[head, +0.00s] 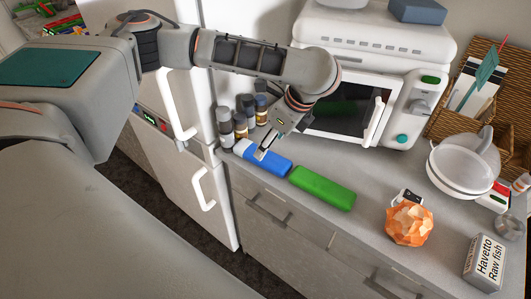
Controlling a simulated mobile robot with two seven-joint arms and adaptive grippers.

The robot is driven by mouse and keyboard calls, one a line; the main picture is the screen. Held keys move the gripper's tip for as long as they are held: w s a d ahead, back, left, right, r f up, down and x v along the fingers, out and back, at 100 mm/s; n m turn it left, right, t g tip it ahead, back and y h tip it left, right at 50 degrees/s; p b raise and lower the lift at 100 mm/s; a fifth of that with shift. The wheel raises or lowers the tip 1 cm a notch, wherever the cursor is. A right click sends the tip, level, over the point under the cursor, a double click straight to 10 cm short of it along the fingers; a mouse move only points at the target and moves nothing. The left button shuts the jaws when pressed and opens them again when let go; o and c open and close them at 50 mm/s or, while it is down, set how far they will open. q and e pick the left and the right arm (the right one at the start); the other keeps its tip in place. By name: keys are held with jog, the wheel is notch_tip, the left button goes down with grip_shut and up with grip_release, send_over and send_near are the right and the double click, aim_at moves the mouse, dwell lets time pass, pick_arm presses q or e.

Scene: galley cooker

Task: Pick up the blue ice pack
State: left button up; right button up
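A blue ice pack (273,163) lies flat on the grey counter, close to its front edge. Its left end, under my gripper, looks white. My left gripper (263,152) comes down from above with its fingertips at the left part of the blue pack, overlapping it in the head view. I cannot tell whether the fingers touch the pack or are closed on it. A green pack (322,188) of similar shape lies just to the right of the blue one. My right gripper is not in view.
Several small jars (241,125) stand left of my gripper. A white microwave (382,50) stands behind, a blue-grey box (418,11) on top. An orange faceted object (409,223), a white pot (460,165) and a Havetto carton (485,262) are to the right. Counter between is clear.

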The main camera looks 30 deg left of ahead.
pick_arm(q)
jog(key=shift+s+x, duration=0.2)
jog(key=shift+x, duration=2.95)
jog(key=shift+w, duration=0.1)
jog(key=shift+d, duration=0.1)
jog(key=c, duration=1.3)
